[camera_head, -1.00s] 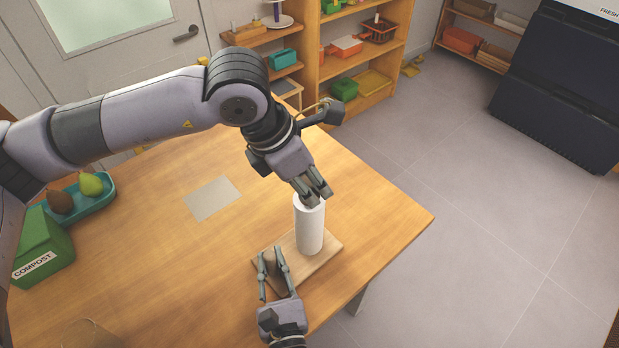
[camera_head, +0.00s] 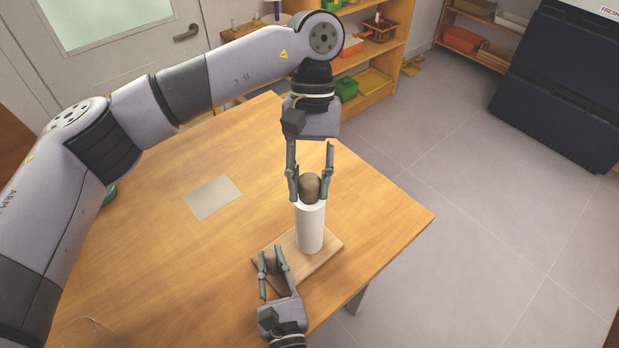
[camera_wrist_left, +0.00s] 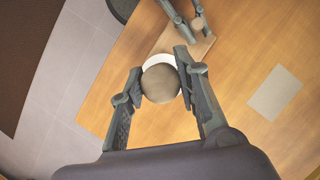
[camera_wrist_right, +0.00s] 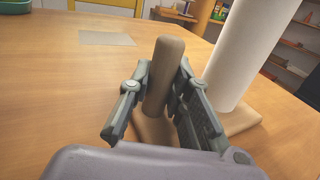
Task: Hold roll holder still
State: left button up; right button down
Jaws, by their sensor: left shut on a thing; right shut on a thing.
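The roll holder has a flat wooden base (camera_head: 326,250) on the table, with a white paper roll (camera_head: 310,228) standing upright on it. A rounded brown knob (camera_head: 310,185) is at the top of the roll. My left gripper (camera_head: 309,195) is shut on this knob, a finger on each side; the left wrist view shows the knob (camera_wrist_left: 161,83) above the white roll (camera_wrist_left: 155,60). A short wooden post (camera_wrist_right: 163,75) rises from the base beside the roll. My right gripper (camera_head: 270,254) is shut on this post. The roll hides the holder's centre.
The wooden table (camera_head: 160,250) is mostly clear around the holder. A flat grey sheet (camera_head: 212,197) lies to the left. The table's right corner is near the holder, with open floor (camera_head: 480,240) beyond. Shelves (camera_head: 365,60) stand behind.

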pick_arm(q)
jog(key=m+y, duration=0.1)
jog(key=m, duration=0.1)
jog(key=m+y, duration=0.1)
jog(key=m, duration=0.2)
jog(key=shift+t, duration=0.4)
jog(key=m+t+y, duration=0.1)
jog(key=m, duration=0.2)
jog(key=shift+m, duration=0.3)
jog(key=o, duration=0.9)
jog(key=shift+o, duration=0.2)
jog(key=shift+r, duration=2.2)
jog(key=shift+c, duration=0.4)
